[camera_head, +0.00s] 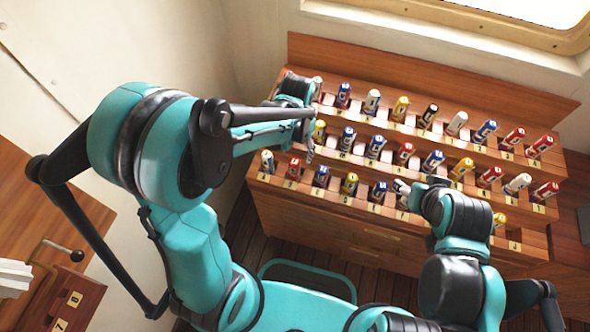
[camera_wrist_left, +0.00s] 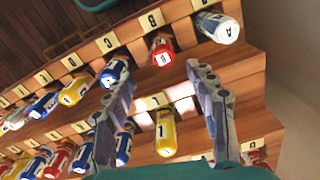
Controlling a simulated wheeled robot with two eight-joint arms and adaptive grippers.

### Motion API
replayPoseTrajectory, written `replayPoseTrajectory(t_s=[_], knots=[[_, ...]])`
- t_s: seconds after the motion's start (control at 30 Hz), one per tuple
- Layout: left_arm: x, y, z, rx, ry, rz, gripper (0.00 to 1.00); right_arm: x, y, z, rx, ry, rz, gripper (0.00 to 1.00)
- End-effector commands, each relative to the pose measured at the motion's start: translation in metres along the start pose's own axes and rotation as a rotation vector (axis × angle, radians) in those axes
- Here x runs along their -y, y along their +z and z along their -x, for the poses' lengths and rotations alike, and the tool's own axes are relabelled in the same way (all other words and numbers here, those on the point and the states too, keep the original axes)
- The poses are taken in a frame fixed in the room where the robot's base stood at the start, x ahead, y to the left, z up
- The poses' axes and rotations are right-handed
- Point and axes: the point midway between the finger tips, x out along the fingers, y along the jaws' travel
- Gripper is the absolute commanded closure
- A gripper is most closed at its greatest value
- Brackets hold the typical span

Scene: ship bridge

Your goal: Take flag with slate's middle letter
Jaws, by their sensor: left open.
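Rolled flags in blue, white, yellow, red and black stand tilted in a stepped wooden rack (camera_head: 400,70) in three rows, with small letter plates by the slots. My left gripper (camera_head: 311,135) is open at the left end of the middle row. In the left wrist view its fingers (camera_wrist_left: 160,80) stand on either side of a yellow flag (camera_wrist_left: 166,133), with no clear contact. The letter on that flag looks like an L or I; I cannot be sure. My right gripper (camera_head: 403,190) is over the lower row, its jaws too unclear to read. I cannot make out a slate.
Close around the left fingers are a red flag (camera_wrist_left: 161,53), a white flag with blue (camera_wrist_left: 217,28) and a blue flag (camera_wrist_left: 124,144). A wooden box with number plates (camera_head: 75,300) sits at the lower left. A window (camera_head: 450,15) is above the rack.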

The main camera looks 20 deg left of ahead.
Motion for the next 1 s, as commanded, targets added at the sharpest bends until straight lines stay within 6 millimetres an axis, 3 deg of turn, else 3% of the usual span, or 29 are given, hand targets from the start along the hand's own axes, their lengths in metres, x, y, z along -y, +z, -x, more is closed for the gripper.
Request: replayPoseTrajectory(t_s=[0.47,0.7,0.93,0.97,1.0], knots=[[0.001,0.001,-0.049,0.023,0.003,-0.008,0.44,0.000,0.010,-0.014,0.000,0.000,0.000,0.45],[0.004,0.005,-0.085,0.022,0.003,-0.009,0.44,0.000,0.020,-0.028,0.000,0.000,0.000,0.45],[0.004,0.006,-0.086,0.022,0.003,-0.009,0.44,0.000,0.020,-0.027,0.000,0.000,0.000,0.45],[0.004,0.006,-0.086,0.022,0.003,-0.009,0.47,0.000,0.020,-0.027,0.000,0.000,0.000,0.45],[0.004,0.006,-0.086,0.022,0.003,-0.009,0.57,0.000,0.020,-0.027,0.000,0.000,0.000,0.45]])
